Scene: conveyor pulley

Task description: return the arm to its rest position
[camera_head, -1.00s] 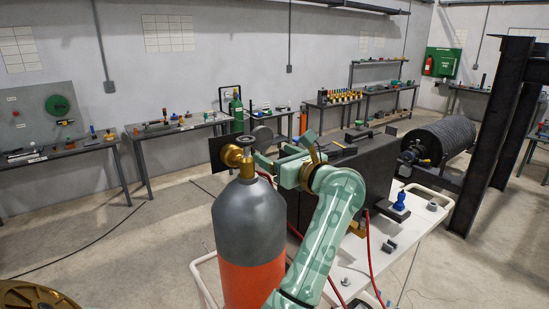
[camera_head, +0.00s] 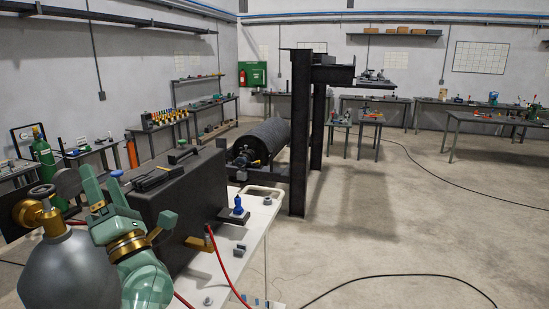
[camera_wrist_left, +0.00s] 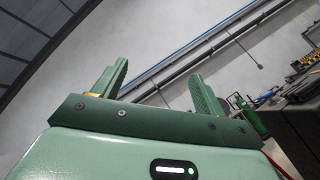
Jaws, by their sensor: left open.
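My left gripper (camera_head: 101,180) is at the lower left of the head view, with its green fingers pointing up. It stands just right of the grey gas cylinder's brass valve as seen here; whether they touch cannot be told. In the left wrist view the same gripper (camera_wrist_left: 157,78) has its two fingers well apart, with nothing between them. Beyond them are the wall and ceiling. My right gripper is in neither view.
The grey gas cylinder (camera_head: 72,273) is close at the lower left. A large black box (camera_head: 180,210) and a blue-handled tool (camera_head: 238,206) are on the white table (camera_head: 252,236). A red hose (camera_head: 222,262) hangs nearby. Black steel posts (camera_head: 301,130) stand beyond; the floor at right is open.

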